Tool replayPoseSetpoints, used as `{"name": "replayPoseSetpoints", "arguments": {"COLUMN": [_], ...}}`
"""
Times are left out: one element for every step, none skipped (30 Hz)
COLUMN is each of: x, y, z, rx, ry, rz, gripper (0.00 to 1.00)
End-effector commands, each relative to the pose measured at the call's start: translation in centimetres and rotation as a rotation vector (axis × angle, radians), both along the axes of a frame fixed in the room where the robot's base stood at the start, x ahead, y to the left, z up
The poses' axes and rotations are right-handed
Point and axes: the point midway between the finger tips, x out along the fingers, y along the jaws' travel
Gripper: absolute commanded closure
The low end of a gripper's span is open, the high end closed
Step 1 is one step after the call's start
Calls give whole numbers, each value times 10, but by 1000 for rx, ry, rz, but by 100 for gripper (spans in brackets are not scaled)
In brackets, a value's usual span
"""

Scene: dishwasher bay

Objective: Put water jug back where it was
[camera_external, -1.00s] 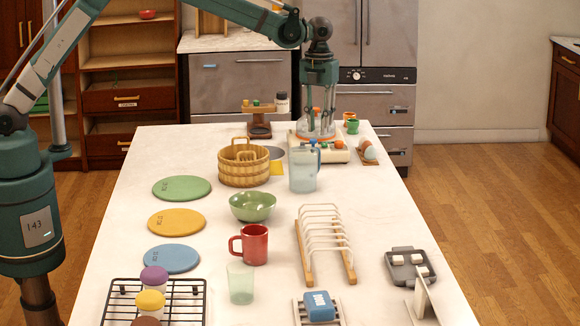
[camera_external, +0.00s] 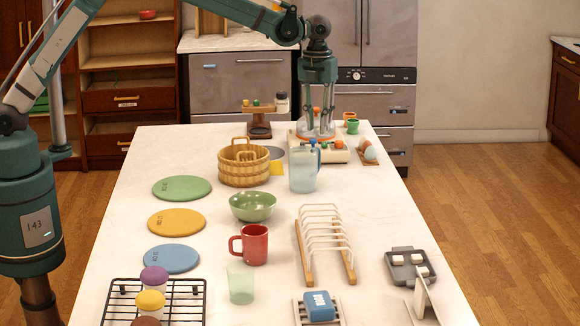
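My gripper (camera_external: 316,136) points down behind the jug, over a pale tray (camera_external: 337,155) with small coloured items. The jug's top overlaps the tray in this view. The fingers are small and partly hidden here, so I cannot tell whether they are open or shut, or whether they touch anything. The jug's body is below and in front of the fingertips.
A green bowl (camera_external: 252,206), a red mug (camera_external: 254,244) and a white dish rack (camera_external: 323,240) stand nearer the camera. Coloured round mats (camera_external: 181,188) lie at left. An egg holder (camera_external: 369,152) and small pots (camera_external: 351,126) are right of my gripper.

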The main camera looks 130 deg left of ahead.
Motion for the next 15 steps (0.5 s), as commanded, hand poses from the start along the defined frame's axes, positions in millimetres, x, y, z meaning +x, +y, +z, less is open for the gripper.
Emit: {"name": "replayPoseSetpoints", "arguments": {"x": [3, 5, 9, 12, 14, 18, 21, 24, 27, 30, 33, 36, 38, 40, 42], "y": [-8, -14, -22, -28, -35, -44, -52, -61, -72, -80, -89, -101, -109, -118, -130], "z": [6, 10, 15, 20, 24, 31, 36, 41, 48, 54, 59, 66, 71, 76, 82], "rx": [3, 5, 9, 11, 14, 19, 22, 25, 29, 32, 36, 40, 43, 45, 48], "ry": [-2, -5, -6, -10, -12, -16, -21, -24, -28, -33, -37, -43, -48, -52, -58], "rz": [6, 13, 23, 31, 41, 56, 66, 78, 93, 105, 117, 134, 146, 158, 174], "gripper": [78, 78, 78, 78, 78, 78, 78, 78, 78, 78, 78, 78, 78, 78, 78]}}
